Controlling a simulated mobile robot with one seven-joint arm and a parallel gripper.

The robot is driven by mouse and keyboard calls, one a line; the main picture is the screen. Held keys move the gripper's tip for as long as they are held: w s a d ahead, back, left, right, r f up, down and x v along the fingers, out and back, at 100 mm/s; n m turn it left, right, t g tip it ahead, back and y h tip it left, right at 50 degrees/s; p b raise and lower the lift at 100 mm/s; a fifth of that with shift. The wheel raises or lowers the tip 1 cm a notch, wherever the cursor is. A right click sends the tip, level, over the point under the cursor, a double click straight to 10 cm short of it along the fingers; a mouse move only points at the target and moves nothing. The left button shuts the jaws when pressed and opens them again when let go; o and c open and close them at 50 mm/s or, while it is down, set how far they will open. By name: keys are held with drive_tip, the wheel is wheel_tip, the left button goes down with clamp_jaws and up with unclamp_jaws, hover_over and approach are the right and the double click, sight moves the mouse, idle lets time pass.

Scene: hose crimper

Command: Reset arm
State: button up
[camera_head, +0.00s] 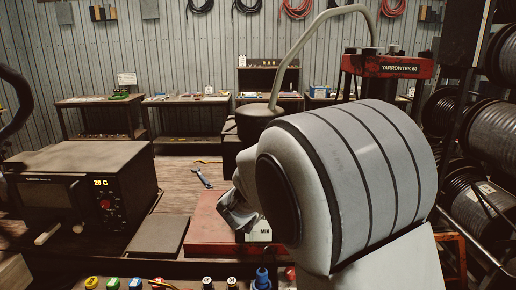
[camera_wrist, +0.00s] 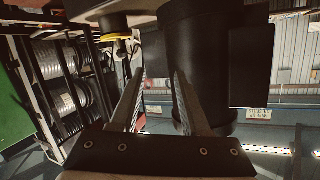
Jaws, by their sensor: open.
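My gripper (camera_wrist: 161,76) shows in the wrist view with its two ridged fingers apart and nothing between them. A large black cylinder (camera_wrist: 200,55) stands close beyond the fingers, behind the right one; I cannot tell whether they touch. In the head view my own pale arm fills the centre right and hides much of the bench, and my fingertips cannot be made out. The red crimper head marked YARROWTEK 60 (camera_head: 400,67) stands behind my arm, with a pale curved hose (camera_head: 310,42) beside it.
A dark heater box (camera_head: 85,190) reading 20 C stands at left. A red base (camera_head: 210,228) lies partly behind my arm. A wrench (camera_head: 202,178) lies on the wooden surface. Coloured caps (camera_head: 113,284) line the front edge. Hose reels (camera_head: 492,135) stand at right.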

drive_tip(key=s+r+n+g+y, duration=0.1)
drive_tip(key=s+r+n+y, duration=0.25)
drive_tip(key=s, duration=0.35)
drive_tip(key=s+r+n+g+y, duration=0.1)
drive_tip(key=s+r+n+y, duration=0.15)
drive_tip(key=s+y, duration=0.35)
drive_tip(key=s+d+f+g+h, duration=0.2)
drive_tip(key=s+d, duration=0.3)
drive_tip(key=s, duration=0.7)
drive_tip(key=s+d+f+g+h, duration=0.2)
drive_tip(key=s+d+f+g, duration=0.2)
drive_tip(key=s, duration=0.8)
drive_tip(key=shift+d+f+n, duration=0.2)
drive_tip(key=shift+d+n, duration=0.2)
drive_tip(key=shift+d, duration=0.2)
